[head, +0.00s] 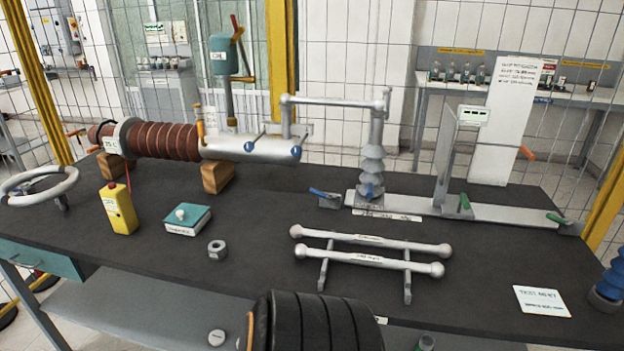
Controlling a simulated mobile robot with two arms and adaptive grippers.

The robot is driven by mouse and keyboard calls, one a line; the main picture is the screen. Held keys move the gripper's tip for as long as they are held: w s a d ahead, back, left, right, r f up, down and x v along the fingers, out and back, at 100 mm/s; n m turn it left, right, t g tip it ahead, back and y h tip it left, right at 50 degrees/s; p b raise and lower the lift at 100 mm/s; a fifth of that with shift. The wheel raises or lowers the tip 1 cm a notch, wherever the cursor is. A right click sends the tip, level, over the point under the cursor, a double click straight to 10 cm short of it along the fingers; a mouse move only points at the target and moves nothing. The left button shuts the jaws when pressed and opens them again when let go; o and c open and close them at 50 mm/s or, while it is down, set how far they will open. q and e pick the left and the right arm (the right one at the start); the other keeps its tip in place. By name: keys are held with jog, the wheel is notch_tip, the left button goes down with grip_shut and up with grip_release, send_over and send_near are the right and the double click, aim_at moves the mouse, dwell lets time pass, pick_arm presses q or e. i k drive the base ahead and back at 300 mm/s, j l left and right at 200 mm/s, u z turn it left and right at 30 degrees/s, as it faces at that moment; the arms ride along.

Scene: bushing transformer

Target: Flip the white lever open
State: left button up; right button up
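No part is plainly marked as the white lever. A pale grey-white bar (335,102) runs level from above the end of the bushing (240,149) to the top of a grey ribbed insulator (371,160). A blue-handled part (325,197) and green-handled parts (464,202) sit along the base. I cannot tell which of these is the lever. Neither gripper is in view.
A black ribbed cylinder (318,322) blocks the front edge. The front right is fairly clear around a white card (541,301).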

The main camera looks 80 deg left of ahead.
aim_at(387, 90)
jog(key=j+u, duration=0.25)
jog(key=u, duration=0.2)
jog(key=j+u, duration=0.25)
jog(key=u, duration=0.25)
jog(key=i+j+u, duration=0.1)
jog(key=j+u, duration=0.15)
jog(key=u, duration=0.2)
jog(key=i+j+u, duration=0.15)
jog(key=u, duration=0.35)
